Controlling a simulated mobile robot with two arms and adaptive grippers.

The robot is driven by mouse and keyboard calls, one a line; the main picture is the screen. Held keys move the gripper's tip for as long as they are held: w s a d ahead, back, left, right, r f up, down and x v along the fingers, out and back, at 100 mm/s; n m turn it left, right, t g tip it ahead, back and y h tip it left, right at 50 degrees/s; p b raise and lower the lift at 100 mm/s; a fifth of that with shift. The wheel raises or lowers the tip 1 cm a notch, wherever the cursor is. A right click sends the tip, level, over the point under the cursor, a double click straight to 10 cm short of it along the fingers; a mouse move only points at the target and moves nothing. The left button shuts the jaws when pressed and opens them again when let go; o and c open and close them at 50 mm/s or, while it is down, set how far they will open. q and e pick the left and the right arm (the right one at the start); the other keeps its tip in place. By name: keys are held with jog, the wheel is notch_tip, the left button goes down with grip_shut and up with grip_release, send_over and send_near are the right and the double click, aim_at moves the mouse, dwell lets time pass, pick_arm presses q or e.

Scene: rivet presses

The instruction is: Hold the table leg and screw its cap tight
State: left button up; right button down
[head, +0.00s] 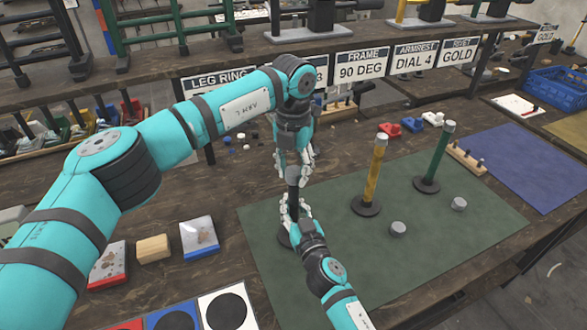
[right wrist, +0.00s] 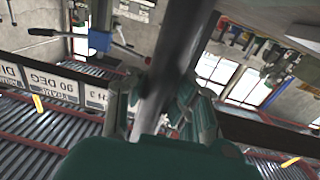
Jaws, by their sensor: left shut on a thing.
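A dark table leg (head: 293,178) stands on the green mat, with its round foot (head: 285,238) partly hidden behind my right gripper. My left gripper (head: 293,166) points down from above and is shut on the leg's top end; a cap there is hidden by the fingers. My right gripper (head: 292,208) is lower down, with its fingers on either side of the leg. In the right wrist view the leg (right wrist: 172,65) runs between the right fingers (right wrist: 165,112); I cannot tell whether they press on it.
A yellow leg (head: 376,172) and a green leg (head: 437,158) stand to the right on the mat (head: 450,245). Two loose grey cylinders (head: 398,228) (head: 459,203) lie near them. A blue mat (head: 520,165) is farther right. The mat's front right is clear.

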pick_arm(q)
jog(key=shift+m, duration=0.9)
grip_shut()
jog(key=o, duration=1.3)
grip_release()
jog(key=shift+c, duration=0.2)
jog(key=shift+r, duration=0.1)
notch_tip(320, 180, up, 12)
jog(key=shift+w, duration=0.1)
pick_arm(e)
jog(key=c, duration=2)
grip_release()
jog(key=o, duration=0.7)
